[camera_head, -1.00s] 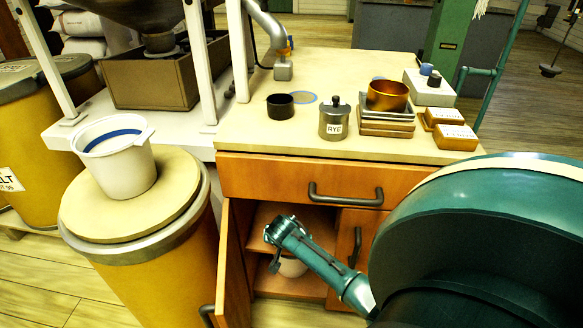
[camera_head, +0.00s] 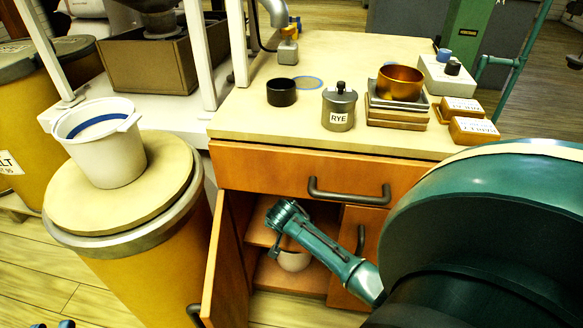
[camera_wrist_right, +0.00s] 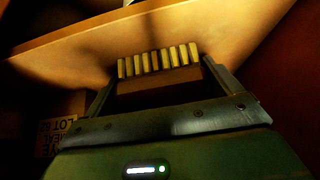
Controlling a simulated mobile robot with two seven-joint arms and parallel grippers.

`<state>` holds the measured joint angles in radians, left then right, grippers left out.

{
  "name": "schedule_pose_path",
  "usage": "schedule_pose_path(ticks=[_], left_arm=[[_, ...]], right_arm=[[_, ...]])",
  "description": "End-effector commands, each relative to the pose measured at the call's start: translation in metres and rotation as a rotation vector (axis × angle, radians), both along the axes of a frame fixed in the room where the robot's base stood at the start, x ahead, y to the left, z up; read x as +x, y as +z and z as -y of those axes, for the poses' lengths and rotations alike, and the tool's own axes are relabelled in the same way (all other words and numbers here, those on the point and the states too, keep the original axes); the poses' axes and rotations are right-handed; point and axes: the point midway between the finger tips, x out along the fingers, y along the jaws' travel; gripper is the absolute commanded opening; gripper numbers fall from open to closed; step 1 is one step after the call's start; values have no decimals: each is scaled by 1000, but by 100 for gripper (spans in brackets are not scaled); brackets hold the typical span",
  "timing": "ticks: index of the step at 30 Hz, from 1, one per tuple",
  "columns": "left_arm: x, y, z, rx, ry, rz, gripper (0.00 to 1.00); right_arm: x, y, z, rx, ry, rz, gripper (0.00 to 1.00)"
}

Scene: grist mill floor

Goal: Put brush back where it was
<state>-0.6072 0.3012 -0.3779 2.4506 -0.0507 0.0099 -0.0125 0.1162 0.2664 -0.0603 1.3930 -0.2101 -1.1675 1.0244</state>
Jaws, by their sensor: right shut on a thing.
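In the right wrist view the brush (camera_wrist_right: 160,62) shows a row of pale bristles on a dark brown body. My right gripper (camera_wrist_right: 158,88) is shut on its body, with the bristles pointing away from the hand. Just beyond the bristles is a pale wooden board (camera_wrist_right: 215,35), apparently a cabinet shelf; I cannot tell whether they touch. In the head view my right arm reaches into the open cabinet (camera_head: 262,212) under the counter, and the brush is hidden there. Only a small dark tip of my left gripper (camera_head: 66,323) shows at the bottom left edge; its opening is unclear.
The cabinet door (camera_head: 226,265) stands open at the left. A pale bowl (camera_head: 294,261) sits low inside. A labelled sack or box (camera_wrist_right: 62,130) is at the left in the wrist view. A barrel (camera_head: 150,262) with a white bucket (camera_head: 103,150) stands beside the door.

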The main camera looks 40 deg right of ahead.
Motion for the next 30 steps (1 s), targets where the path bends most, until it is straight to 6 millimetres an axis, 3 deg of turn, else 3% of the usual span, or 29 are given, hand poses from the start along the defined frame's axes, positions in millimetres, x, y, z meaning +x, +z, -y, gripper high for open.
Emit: schedule_pose_path(ticks=[1, 2, 5, 13, 19, 24, 30], left_arm=[[0, -2, 0, 0, 0, -1, 19], [0, -1, 0, 0, -1, -2, 19], [0, -2, 0, 1, -1, -4, 19], [0, -2, 0, 2, -1, -4, 19], [2, 12, -1, 44, 11, 10, 19], [0, 7, -4, 94, 29, 4, 19], [-2, -2, -8, 126, 47, -11, 19]], right_arm=[[0, -2, 0, 0, 0, 0, 72], [0, -2, 0, 0, 0, 0, 92], [0, -2, 0, 0, 0, 0, 100], [0, 2, 0, 0, 1, 1, 100], [-9, 30, -12, 2, 0, 1, 100], [-19, 53, -24, 2, -1, 2, 100], [-25, 65, -31, 0, -1, 0, 100]])
